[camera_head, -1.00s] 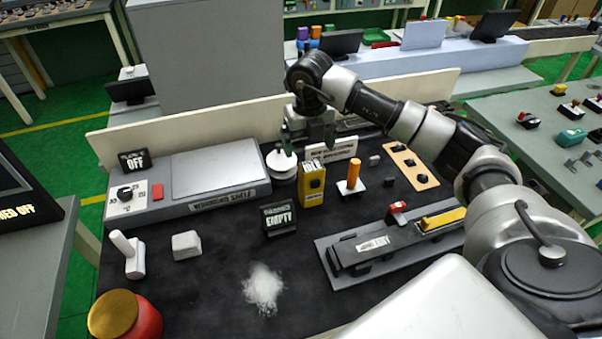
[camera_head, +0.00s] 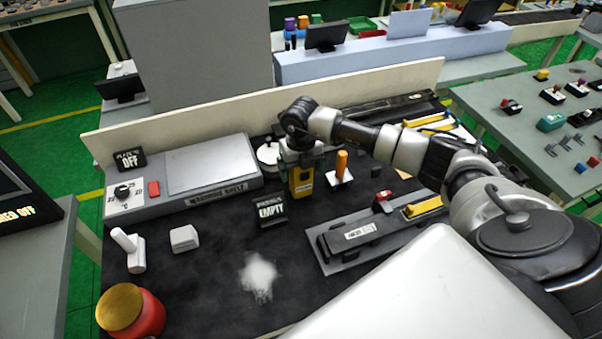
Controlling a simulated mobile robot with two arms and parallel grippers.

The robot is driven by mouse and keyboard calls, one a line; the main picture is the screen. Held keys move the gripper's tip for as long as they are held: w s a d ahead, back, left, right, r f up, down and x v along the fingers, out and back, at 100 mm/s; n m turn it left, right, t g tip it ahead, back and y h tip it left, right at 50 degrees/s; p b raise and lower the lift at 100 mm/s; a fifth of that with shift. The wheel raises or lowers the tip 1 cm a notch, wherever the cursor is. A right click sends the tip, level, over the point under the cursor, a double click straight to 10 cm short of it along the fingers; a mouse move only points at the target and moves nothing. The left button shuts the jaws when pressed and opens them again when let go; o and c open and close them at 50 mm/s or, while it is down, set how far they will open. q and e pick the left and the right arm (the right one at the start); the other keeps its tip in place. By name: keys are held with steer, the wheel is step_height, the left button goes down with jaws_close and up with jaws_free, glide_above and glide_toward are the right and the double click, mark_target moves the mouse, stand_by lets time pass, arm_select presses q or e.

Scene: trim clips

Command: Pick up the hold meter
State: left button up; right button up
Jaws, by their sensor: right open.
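A small upright yellow box with a dark face (camera_head: 303,182), which looks like the hold meter, stands on the black work mat near the table's middle. My right gripper (camera_head: 302,160) is open, pointing down at the top of this yellow box. The gripper covers the box's upper part, and I cannot tell whether the fingers touch it. My left gripper is not in view.
A white round item (camera_head: 268,154) is close left of the gripper, and an orange post on a white base (camera_head: 341,167) is close right. An "EMPTY" sign (camera_head: 271,210) stands in front. A grey flat-topped unit (camera_head: 212,165) is at left, a grey clip fixture (camera_head: 360,236) at right.

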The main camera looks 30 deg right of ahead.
steer(key=c, duration=0.9)
